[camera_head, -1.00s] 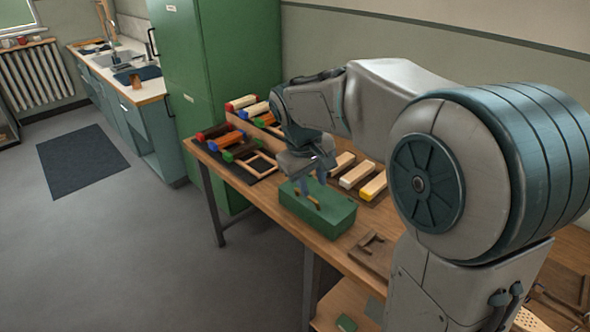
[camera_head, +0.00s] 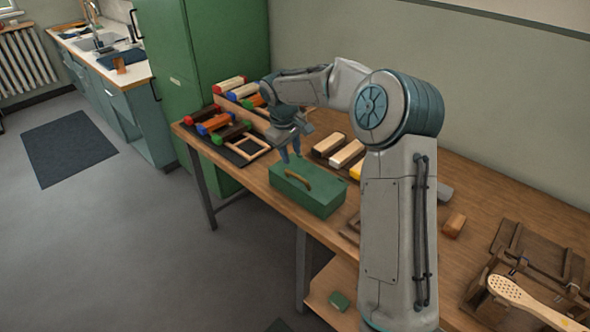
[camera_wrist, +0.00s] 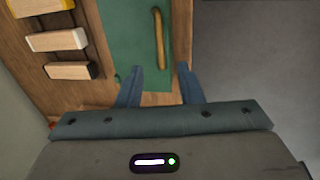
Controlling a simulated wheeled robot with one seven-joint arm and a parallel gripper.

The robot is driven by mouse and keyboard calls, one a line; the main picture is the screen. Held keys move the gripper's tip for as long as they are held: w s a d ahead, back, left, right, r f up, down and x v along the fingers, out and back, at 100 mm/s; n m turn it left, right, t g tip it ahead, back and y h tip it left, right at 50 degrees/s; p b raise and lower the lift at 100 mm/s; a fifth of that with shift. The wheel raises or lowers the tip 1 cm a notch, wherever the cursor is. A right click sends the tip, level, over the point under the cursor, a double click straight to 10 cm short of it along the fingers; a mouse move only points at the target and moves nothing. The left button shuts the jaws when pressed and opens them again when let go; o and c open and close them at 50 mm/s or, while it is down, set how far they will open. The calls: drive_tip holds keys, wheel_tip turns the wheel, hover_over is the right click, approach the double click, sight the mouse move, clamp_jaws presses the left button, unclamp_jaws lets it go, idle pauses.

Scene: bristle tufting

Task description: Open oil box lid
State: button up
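The oil box is a green box (camera_head: 318,201) on the wooden workbench, and its lid (camera_head: 290,180) lies flat on it, closed. A curved tan handle (camera_head: 298,179) sits on top of the lid. In the wrist view the green lid (camera_wrist: 130,40) and the handle (camera_wrist: 159,40) are ahead of the fingers. My gripper (camera_head: 290,155) is above the far edge of the box, pointing down. In the wrist view my gripper (camera_wrist: 160,88) has its two blue fingers apart, with nothing between them. It is off the handle.
Blocks (camera_head: 346,153) lie behind the box. Coloured rollers (camera_head: 215,122) and a wooden frame (camera_head: 250,152) are to the left. A wooden jig (camera_head: 530,270) with a brush (camera_head: 520,296) is at the right. A green cabinet (camera_head: 200,70) stands behind the bench's left end.

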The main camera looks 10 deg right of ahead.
sight(295, 175)
drive_tip(key=f, duration=0.2)
drive_tip(key=d+f, duration=0.1)
drive_tip(key=f, duration=0.2)
drive_tip(key=w+f, duration=0.1)
drive_tip(key=f, duration=0.2)
drive_tip(key=shift+d+p, duration=0.15)
drive_tip(key=shift+p, duration=0.15)
clamp_jaws()
